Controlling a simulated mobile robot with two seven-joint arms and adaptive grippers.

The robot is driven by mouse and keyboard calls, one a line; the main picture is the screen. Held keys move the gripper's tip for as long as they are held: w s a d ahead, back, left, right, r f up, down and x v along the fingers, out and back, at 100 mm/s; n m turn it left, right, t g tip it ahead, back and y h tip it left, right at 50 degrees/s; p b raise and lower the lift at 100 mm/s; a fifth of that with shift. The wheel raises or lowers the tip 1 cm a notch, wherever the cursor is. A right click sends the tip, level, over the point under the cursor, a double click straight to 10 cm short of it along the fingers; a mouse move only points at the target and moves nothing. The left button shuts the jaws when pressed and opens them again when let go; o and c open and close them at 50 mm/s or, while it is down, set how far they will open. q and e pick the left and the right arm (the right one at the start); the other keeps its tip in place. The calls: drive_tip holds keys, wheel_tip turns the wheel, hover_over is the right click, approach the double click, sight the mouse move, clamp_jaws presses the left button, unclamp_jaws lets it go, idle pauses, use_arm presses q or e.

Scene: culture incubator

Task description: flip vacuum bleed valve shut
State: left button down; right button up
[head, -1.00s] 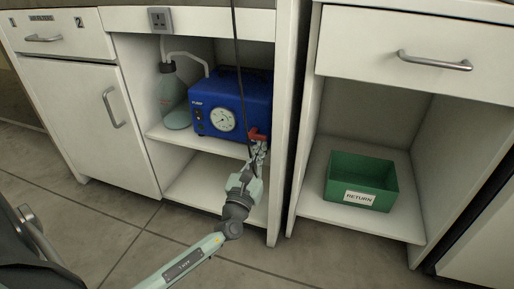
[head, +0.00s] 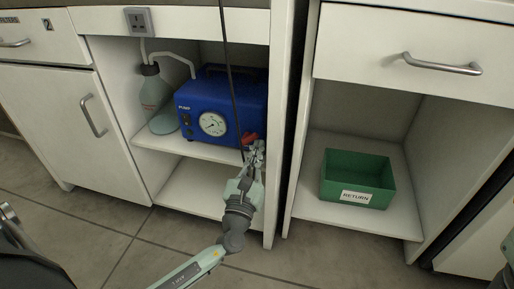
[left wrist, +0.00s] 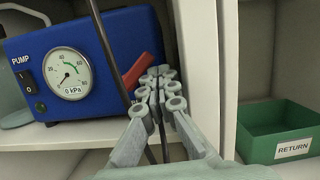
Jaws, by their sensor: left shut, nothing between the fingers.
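The blue vacuum pump (head: 222,98) stands on the upper shelf of the open cabinet. Its dial (left wrist: 67,73) shows in the left wrist view, with "0 kPa" written below it. The red bleed valve lever (head: 250,138) is at the pump's front right. In the left wrist view the red lever (left wrist: 143,71) lies slanted, its upper end toward the right. My left gripper (head: 255,150) is shut and empty, its fingertips (left wrist: 160,74) just beside or against the lever; I cannot tell if they touch. My right gripper is not in view.
A black cable (head: 228,70) hangs in front of the pump, close to my left gripper. A bottle (head: 155,92) with tubing stands left of the pump. The cabinet's right side wall (head: 284,120) is close. A green RETURN bin (head: 376,166) sits in the right cabinet.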

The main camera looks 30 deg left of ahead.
use_arm(q)
drive_tip(key=shift+d+r+n+y, duration=0.1)
drive_tip(key=shift+r+n+y, duration=0.15)
drive_tip(key=shift+n+y, duration=0.25)
drive_tip(key=shift+r+h, duration=0.3)
drive_tip(key=shift+r, duration=0.2)
drive_tip(key=shift+s+a+r+n+g+y, duration=0.15)
drive_tip(key=shift+a+r+n+y, duration=0.1)
drive_tip(key=shift+n, duration=0.35)
drive_tip(key=shift+w+a+r+n+g+y, duration=0.15)
drive_tip(key=shift+r+n+y, duration=0.1)
drive_tip(key=shift+n, duration=0.35)
drive_tip(key=shift+s, duration=0.1)
